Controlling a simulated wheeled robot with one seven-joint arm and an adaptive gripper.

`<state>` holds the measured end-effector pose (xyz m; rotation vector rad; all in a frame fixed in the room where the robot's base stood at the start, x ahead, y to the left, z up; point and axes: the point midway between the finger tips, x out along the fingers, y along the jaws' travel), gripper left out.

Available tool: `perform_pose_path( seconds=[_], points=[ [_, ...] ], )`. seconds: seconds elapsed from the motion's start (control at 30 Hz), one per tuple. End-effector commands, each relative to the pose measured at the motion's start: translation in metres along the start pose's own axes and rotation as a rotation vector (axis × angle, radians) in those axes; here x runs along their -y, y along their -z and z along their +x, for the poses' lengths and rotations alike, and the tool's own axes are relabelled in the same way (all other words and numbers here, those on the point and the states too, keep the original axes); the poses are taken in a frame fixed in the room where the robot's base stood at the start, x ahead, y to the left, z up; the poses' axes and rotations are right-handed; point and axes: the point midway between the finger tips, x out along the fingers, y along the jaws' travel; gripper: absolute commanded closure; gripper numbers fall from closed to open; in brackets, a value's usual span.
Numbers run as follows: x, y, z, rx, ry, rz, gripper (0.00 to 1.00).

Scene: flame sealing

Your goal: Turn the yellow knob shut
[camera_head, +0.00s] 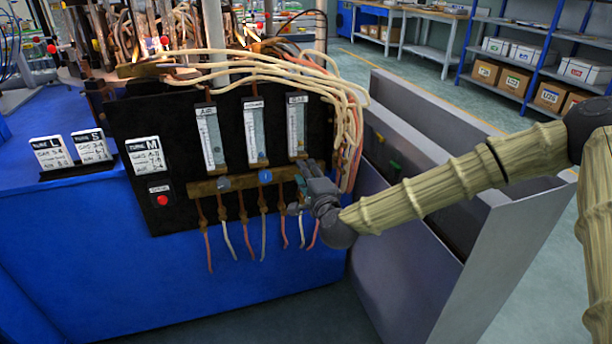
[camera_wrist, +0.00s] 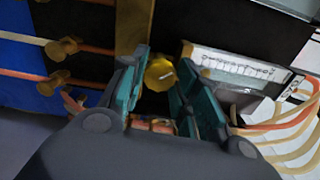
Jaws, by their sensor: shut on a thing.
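The yellow knob (camera_wrist: 159,72) shows between my fingertips in the wrist view, with a pale pointer mark on its face. My gripper (camera_wrist: 164,84) is shut on the knob, with one teal finger on each side of it. In the head view my gripper (camera_head: 311,184) is at the right end of the brass manifold bar (camera_head: 240,184), below the right flow meter. The yellow knob is hidden behind my gripper in that view.
A blue knob (camera_head: 265,176) and a grey knob (camera_head: 223,183) sit left on the same bar. Flow meters (camera_head: 297,127) stand above, thin hoses hang below. A red button (camera_head: 162,200) is on the black panel. Pale hoses (camera_head: 347,130) and a grey bin (camera_head: 440,240) lie right.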

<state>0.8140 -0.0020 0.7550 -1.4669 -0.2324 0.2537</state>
Motion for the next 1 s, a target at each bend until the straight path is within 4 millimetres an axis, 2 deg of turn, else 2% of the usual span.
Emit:
perform_pose_path(
  seconds=[0.3,0.73,0.77,0.8,0.87,1.0],
  points=[
    [-0.0012,0.0004,-0.0005,0.0,-0.002,0.078,0.93],
    [-0.0011,0.0,-0.0005,0.0,-0.002,0.085,0.93],
    [-0.0011,0.0,-0.0005,0.0,-0.002,0.085,0.64],
    [-0.0011,0.0,-0.0005,0.0,-0.002,0.085,0.56],
    [-0.001,-0.0001,-0.0004,0.0,-0.002,0.084,0.47],
    [-0.0005,-0.0002,-0.0002,0.001,-0.001,0.084,0.47]
  ],
)
